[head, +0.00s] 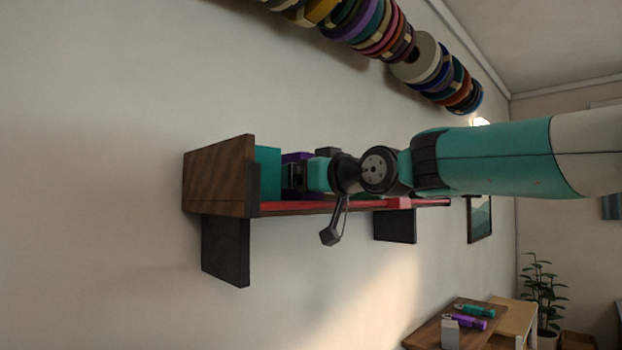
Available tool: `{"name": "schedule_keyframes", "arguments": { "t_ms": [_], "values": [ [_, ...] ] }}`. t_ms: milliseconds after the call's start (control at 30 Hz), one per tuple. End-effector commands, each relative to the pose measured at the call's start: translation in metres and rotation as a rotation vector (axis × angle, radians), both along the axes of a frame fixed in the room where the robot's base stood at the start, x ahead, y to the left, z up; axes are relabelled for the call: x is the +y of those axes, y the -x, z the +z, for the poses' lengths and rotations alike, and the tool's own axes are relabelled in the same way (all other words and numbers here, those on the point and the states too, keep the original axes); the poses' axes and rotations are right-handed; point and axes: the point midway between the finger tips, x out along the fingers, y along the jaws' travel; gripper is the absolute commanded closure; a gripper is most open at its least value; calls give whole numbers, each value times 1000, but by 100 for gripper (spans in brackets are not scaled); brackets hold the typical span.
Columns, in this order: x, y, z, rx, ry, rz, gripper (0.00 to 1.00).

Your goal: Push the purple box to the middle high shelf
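A purple box (296,157) stands on the wall shelf (219,178), just right of a teal box (268,173). Most of the purple box is hidden behind my gripper (291,176); its top edge shows. My gripper reaches in from the right, level with the boxes and in front of the purple one. I cannot tell whether it touches the box, or whether its fingers are open or shut. Only one shelf level is clearly in view.
A grey box (328,152) stands behind my wrist. Dark brackets (225,250) hang below. Spools (425,60) line the wall above. A table (440,328) stands lower right.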

Motion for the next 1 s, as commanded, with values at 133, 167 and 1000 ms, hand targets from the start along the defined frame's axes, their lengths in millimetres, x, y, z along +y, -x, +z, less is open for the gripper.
{"name": "schedule_keyframes", "arguments": {
  "t_ms": [133, 167, 1000],
  "values": [
    [-9, 8, -2, -1, -1, -2, 7],
    [-12, 12, -3, -1, 0, -2, 7],
    [-118, 126, -1, -1, 0, -1, 7]
  ]
}}
